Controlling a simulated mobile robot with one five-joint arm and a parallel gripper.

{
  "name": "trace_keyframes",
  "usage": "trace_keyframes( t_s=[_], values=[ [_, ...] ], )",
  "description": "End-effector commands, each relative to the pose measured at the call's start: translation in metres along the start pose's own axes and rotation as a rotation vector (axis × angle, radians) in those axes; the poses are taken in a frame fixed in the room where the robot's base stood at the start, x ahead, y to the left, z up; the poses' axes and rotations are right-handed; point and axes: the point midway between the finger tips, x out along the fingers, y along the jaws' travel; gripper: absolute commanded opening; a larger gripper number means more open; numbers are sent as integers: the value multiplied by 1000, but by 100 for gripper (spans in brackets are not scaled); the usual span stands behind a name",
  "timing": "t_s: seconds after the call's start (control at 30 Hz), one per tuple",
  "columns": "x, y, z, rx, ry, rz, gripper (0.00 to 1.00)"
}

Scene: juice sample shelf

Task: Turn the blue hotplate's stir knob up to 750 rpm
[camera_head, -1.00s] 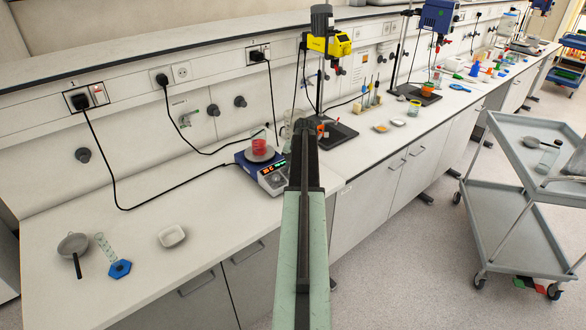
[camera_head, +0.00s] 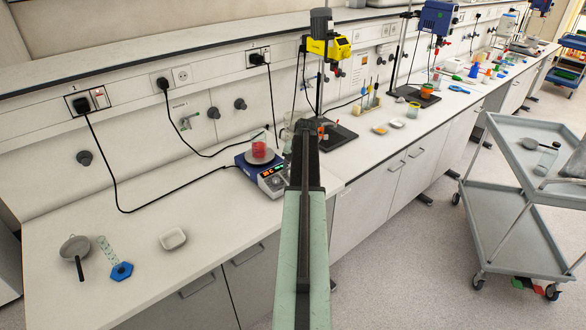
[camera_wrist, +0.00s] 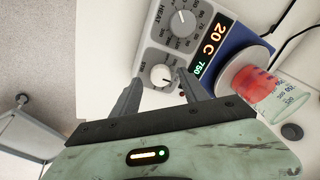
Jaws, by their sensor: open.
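The blue hotplate (camera_head: 262,172) stands on the bench just left of my arm; the wrist view shows its white control panel (camera_wrist: 150,50) close up. The stir knob (camera_wrist: 162,76) is round with a white cap, and the heat knob (camera_wrist: 183,23) sits beyond it. The display (camera_wrist: 208,50) reads 20 C in orange and 750 in green. My gripper (camera_wrist: 160,80) is open, its fingertips on either side of the stir knob with visible gaps. In the head view my arm hides the gripper's fingers. A beaker of red liquid (camera_wrist: 262,85) stands on the hotplate's top.
A yellow overhead stirrer (camera_head: 330,47) is behind my arm. A grey trolley (camera_head: 515,240) stands right, across open floor.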

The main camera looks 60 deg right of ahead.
Motion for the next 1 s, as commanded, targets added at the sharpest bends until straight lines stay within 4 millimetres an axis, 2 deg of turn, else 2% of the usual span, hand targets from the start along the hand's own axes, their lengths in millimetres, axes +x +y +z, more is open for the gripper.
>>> trace_keyframes(
  t_s=[0.03, 0.1, 0.2, 0.3, 0.83, 0.93, 1.0],
  values=[
    [-18, -2, -1, 1, 0, 0, 52],
    [-32, -2, -1, 1, 0, 0, 52],
    [-51, -2, -1, 1, 0, 0, 52],
    [-61, -1, -1, 0, 0, 0, 52],
    [-60, 0, 1, -2, -1, 0, 52],
    [-54, -18, 17, -35, -14, -1, 52],
    [-47, -47, 44, -92, -37, -2, 52]
  ],
)
